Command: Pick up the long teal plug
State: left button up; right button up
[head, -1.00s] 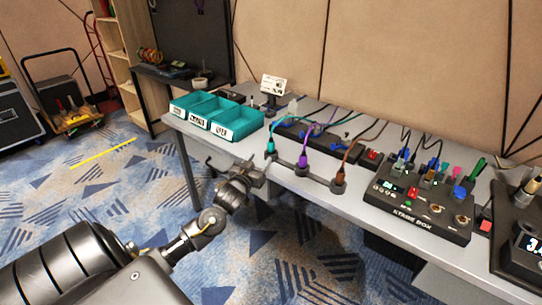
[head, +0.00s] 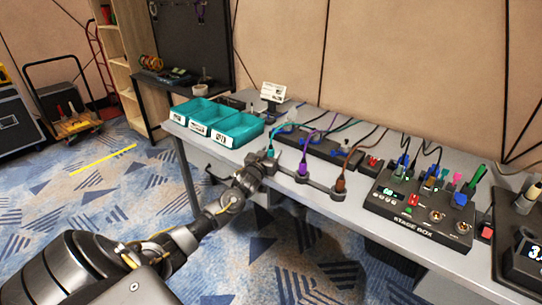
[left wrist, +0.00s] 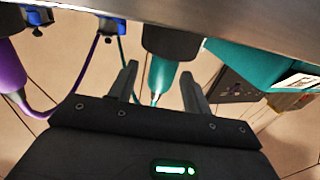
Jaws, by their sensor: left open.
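The long teal plug (head: 270,151) stands upright in the left end of a dark holder strip (head: 321,187) along the table's front edge, its cable leading up and back. My left gripper (head: 262,161) is at the table edge, right at this plug, and partly hides its lower part. The left wrist view appears upside down. There the teal plug (left wrist: 160,74) is between the two spread fingers of my left gripper (left wrist: 160,90), with visible gaps on both sides. My right gripper is not in view.
A purple plug (head: 302,168) and a brown plug (head: 340,183) stand in the same strip to the right. Teal bins (head: 235,129) are on the table at the left. A stage box (head: 417,212) with several plugs stands at the right.

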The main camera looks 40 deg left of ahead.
pick_arm(q)
jog(key=shift+w+a, duration=0.1)
jog(key=shift+w, duration=0.3)
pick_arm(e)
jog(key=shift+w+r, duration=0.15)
pick_arm(q)
jog(key=c, duration=1)
jog(key=shift+c, duration=0.2)
jog(key=shift+r, duration=0.15)
